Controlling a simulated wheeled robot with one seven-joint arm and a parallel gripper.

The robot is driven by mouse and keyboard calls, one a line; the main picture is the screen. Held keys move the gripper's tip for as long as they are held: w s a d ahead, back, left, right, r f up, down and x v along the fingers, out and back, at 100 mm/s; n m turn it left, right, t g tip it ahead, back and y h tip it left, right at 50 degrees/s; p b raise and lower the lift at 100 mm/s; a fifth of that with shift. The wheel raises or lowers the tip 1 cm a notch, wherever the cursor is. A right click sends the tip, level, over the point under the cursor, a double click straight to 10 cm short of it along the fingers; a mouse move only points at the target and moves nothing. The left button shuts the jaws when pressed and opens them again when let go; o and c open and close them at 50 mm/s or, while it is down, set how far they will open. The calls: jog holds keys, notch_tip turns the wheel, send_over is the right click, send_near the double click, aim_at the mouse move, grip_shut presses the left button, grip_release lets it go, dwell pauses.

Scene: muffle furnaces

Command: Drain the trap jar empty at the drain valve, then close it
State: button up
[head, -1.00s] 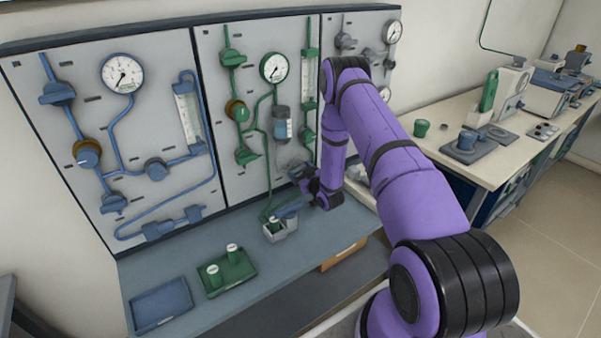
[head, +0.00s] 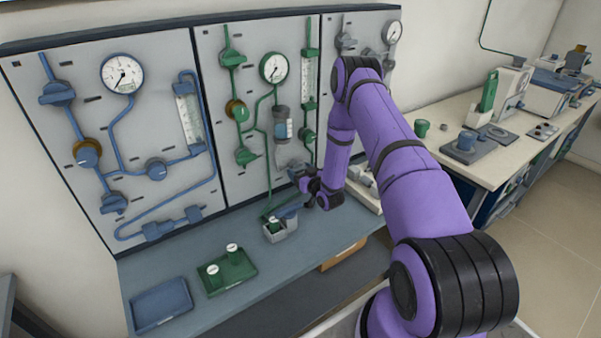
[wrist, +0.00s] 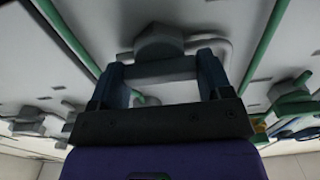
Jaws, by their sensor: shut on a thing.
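The trap jar (head: 282,127) is mounted on the middle panel, below and right of the gauge, and shows blue in its window. The exact liquid level is too small to read. The grey drain valve sits below the jar, mostly behind my gripper (head: 297,176). In the wrist view, the valve's hexagonal body (wrist: 158,42) and its grey handle bar (wrist: 160,70) show clearly. My gripper (wrist: 161,84) is shut on that bar, with a finger at each end. A grey box (head: 284,233) stands on the bench below, at the end of a green tube.
A green tray (head: 240,274) with two green, white-topped containers and a blue tray (head: 160,306) lie on the bench at left. The blue-piped panel (head: 90,200) stands at left. A side bench (head: 485,175) with equipment stands at right.

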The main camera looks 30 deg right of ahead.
jog(key=o, duration=0.9)
jog(key=s, duration=1.1)
jog(key=shift+d, duration=0.2)
jog(key=shift+f, duration=0.1)
